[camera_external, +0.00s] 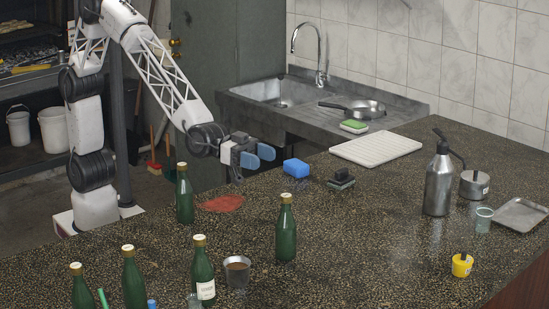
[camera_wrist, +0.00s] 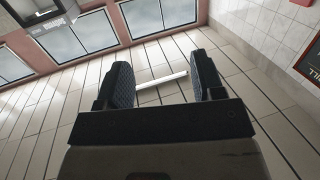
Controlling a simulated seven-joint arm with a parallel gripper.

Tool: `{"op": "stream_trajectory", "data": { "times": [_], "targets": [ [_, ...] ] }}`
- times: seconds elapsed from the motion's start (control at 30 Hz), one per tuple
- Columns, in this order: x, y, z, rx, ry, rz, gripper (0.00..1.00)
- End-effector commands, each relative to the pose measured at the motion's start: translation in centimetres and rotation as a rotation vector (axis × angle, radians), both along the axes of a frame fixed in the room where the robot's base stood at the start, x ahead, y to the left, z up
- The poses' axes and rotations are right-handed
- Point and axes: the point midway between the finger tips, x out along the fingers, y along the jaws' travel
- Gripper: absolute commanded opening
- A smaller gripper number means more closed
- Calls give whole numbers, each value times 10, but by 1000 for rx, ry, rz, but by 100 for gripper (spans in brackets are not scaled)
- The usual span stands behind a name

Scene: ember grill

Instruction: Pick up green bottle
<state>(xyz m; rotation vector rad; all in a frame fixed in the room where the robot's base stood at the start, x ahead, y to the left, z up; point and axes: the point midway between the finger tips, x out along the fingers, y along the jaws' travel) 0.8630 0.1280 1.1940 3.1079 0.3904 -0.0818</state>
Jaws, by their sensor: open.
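Several green bottles with gold caps stand upright on the speckled counter (camera_external: 360,238). One green bottle (camera_external: 286,230) stands near the middle. Another green bottle (camera_external: 184,196) stands farther back at the left, below and left of my gripper. More stand at the front left: a bottle with a white label (camera_external: 203,275), a bottle (camera_external: 132,278) and a partly cut-off bottle (camera_external: 82,290). My gripper (camera_external: 258,155) is open and empty above the counter's back edge, apart from every bottle. In the wrist view, my gripper (camera_wrist: 165,82) has its fingers apart; no bottle shows there.
A metal cup (camera_external: 237,272) stands between the labelled and middle bottles. A blue sponge (camera_external: 296,167), dark block (camera_external: 341,179) and red patch (camera_external: 222,203) lie behind. A white drainboard (camera_external: 376,147), metal flask (camera_external: 439,185) and yellow cup (camera_external: 462,265) are rightward. The counter's centre right is clear.

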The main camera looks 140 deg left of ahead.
Motion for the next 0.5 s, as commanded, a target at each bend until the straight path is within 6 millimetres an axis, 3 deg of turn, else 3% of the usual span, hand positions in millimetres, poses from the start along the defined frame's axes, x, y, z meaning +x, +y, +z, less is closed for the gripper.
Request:
{"op": "stream_trajectory", "data": {
  "times": [0.13,0.5],
  "targets": [
    [14,10,-7,15,-49,23,62],
    [14,10,-83,16,-49,23,62]
  ]
}}
